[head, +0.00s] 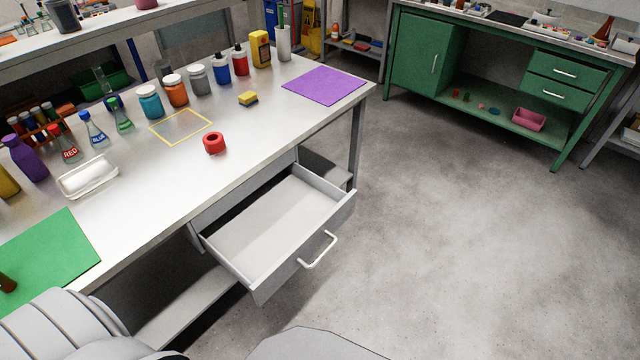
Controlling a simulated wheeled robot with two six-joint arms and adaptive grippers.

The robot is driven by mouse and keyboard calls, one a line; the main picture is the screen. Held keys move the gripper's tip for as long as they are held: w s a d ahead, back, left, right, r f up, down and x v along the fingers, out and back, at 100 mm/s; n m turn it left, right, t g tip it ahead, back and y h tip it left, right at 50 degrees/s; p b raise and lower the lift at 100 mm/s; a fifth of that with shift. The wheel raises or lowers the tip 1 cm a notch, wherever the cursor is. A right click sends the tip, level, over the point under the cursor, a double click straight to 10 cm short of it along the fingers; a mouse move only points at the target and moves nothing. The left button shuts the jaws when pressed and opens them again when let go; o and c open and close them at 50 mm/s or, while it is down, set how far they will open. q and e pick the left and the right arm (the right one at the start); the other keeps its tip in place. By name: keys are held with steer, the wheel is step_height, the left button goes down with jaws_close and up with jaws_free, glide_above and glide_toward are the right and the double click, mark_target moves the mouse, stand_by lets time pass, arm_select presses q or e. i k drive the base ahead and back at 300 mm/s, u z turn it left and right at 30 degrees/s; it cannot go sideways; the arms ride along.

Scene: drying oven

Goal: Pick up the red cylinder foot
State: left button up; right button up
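Pale rounded parts of my own body show at the bottom left and bottom middle. Neither of my grippers shows in the head view.
An empty drawer (275,227) is pulled out below the bench. Open floor (450,230) lies right.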

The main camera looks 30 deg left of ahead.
mark_target(213, 142)
steer(key=z, duration=1.4)
steer(key=k, duration=1)
steer(key=u, duration=1.35)
